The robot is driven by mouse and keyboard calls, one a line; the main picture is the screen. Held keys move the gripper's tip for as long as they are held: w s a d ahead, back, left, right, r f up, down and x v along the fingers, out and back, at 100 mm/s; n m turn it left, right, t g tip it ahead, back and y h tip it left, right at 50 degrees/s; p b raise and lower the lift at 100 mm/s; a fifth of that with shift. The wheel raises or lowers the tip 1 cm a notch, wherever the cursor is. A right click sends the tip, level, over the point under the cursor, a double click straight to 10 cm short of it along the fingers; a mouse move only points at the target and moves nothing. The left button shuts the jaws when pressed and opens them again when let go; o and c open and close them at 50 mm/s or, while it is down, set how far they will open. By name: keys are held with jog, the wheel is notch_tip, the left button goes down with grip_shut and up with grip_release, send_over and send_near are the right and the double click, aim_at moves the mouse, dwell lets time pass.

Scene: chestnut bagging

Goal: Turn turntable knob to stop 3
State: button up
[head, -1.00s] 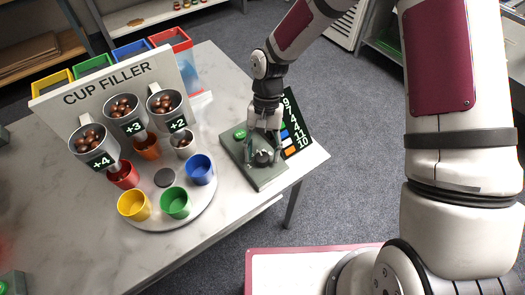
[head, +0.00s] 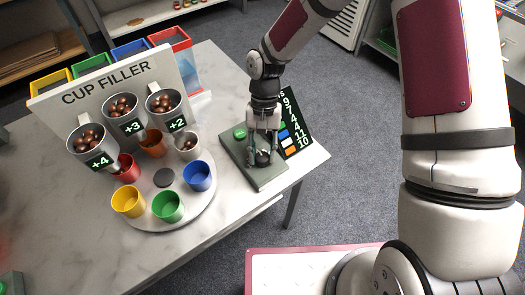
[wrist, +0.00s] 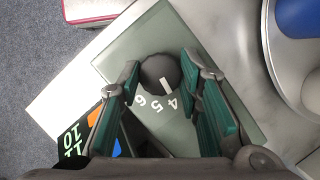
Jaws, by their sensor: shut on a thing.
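The dark round knob (wrist: 158,71) sits on a grey-green control panel (wrist: 113,57). Its white mark points at or near the printed 4; the 5 and 6 also show, other numbers are hidden. My gripper (wrist: 161,78) has a finger on each side of the knob and is shut on it. In the head view my gripper (head: 263,152) reaches down onto the knob (head: 263,157). The turntable (head: 190,215) stands left of the panel and carries a ring of coloured cups, with the green cup (head: 168,206) at the front.
The cup filler board (head: 110,92) with chestnut-filled metal hoppers stands behind the turntable. Coloured bins (head: 172,42) stand behind it. A green button (head: 240,133) is on the panel, and a dark number board (head: 296,125) is right of it.

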jog(key=shift+a+n+h+b, duration=0.1)
jog(key=shift+n+h+b, duration=0.65)
jog(key=shift+n, duration=1.55)
jog(key=o, duration=1.1)
jog(key=shift+o, duration=0.2)
jog(key=shift+r, duration=0.1)
jog(key=v, duration=1.2)
jog(key=shift+a, duration=0.2)
jog(key=shift+s, duration=0.1)
